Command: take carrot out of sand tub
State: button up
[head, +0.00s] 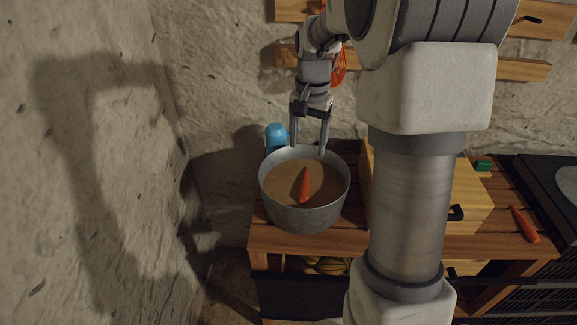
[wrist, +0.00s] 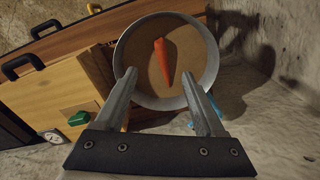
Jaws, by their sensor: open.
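The sand tub (head: 303,216) is a round grey metal tub filled with tan sand, standing at the left end of the wooden table. An orange carrot (head: 305,186) lies on the sand near the tub's middle. My gripper (head: 308,152) is open and empty, above the far rim of the tub, apart from the carrot. In the wrist view, the tub (wrist: 122,53) and the carrot (wrist: 166,60) lie beyond the spread fingers of my gripper (wrist: 160,88).
A blue object (head: 275,136) stands behind the tub. A wooden box (head: 470,196) with a black handle is to the right. Another carrot (head: 525,224) lies on the table at the far right. A rough wall (head: 90,200) bounds the left side.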

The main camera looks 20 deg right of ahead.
aim_at(303, 195)
jog(key=f, duration=0.6)
jog(key=f+b, duration=0.1)
jog(key=f, duration=1.1)
jog(key=shift+w+a+b, duration=0.15)
jog(key=shift+w+b, duration=0.1)
jog(key=shift+b, duration=0.05)
jog(key=shift+r, duration=0.1)
jog(key=c, duration=1.1)
jog(key=shift+o, duration=0.2)
